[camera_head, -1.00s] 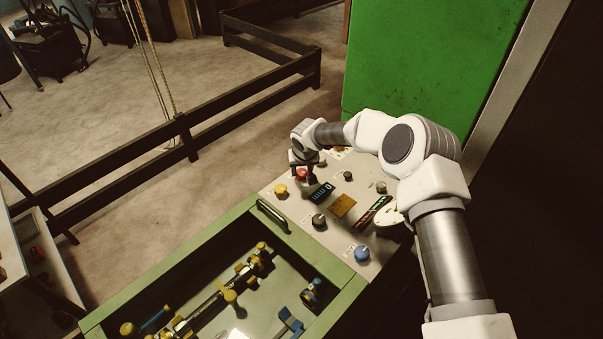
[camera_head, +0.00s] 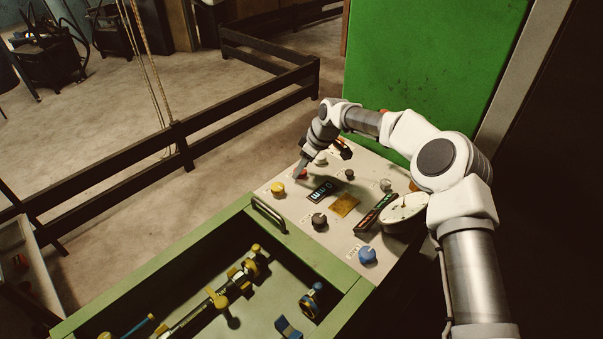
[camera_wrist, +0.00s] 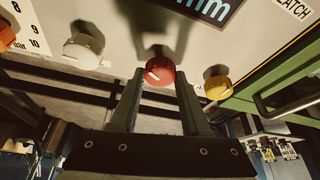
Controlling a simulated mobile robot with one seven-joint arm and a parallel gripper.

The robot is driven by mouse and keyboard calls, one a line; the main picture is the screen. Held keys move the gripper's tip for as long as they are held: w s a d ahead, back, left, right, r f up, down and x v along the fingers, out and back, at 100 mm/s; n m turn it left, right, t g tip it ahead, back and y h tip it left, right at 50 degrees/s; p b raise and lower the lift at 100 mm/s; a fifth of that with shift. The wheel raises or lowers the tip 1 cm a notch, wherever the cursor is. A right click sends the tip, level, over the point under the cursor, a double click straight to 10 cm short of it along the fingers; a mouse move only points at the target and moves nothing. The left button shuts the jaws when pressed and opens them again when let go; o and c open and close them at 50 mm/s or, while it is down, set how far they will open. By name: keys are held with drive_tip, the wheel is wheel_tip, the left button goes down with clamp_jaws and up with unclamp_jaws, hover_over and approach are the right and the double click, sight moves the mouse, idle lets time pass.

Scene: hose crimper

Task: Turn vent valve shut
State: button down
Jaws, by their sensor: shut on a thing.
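A red knob (camera_wrist: 159,72) with a pale pointer mark sits between my fingertips in the wrist view. It also shows in the head view (camera_head: 303,174), partly hidden by my gripper. My gripper (camera_wrist: 158,80) is shut on this red knob, with one finger on each side. In the head view, my gripper (camera_head: 299,170) reaches down, tilted, to the panel's far left part. No label on the red knob can be read, so I cannot tell whether it is the vent valve.
The sloping control panel (camera_head: 295,208) carries a yellow knob (camera_head: 278,188), a white knob (camera_head: 320,158), a dark knob (camera_head: 319,220), a blue knob (camera_head: 367,255) and a display (camera_head: 321,190). A round gauge (camera_head: 404,207) is at right. A green cabinet wall (camera_head: 430,70) stands behind.

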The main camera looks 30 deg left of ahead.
drive_tip(key=n+g+b, duration=0.1)
drive_tip(key=n, duration=0.1)
drive_tip(key=shift+f+n, duration=0.1)
drive_tip(key=shift+n, duration=0.3)
drive_tip(key=shift+w+n+g+h, duration=0.1)
drive_tip(key=shift+n+g+h, duration=0.25)
drive_tip(key=shift+n, duration=0.75)
drive_tip(key=shift+n+g, duration=0.25)
drive_tip(key=shift+n, duration=0.35)
drive_tip(key=shift+c, duration=1.9)
unclamp_jaws()
drive_tip(key=p+v, duration=1)
drive_tip(key=v, duration=0.7)
drive_tip(key=shift+r, duration=0.3)
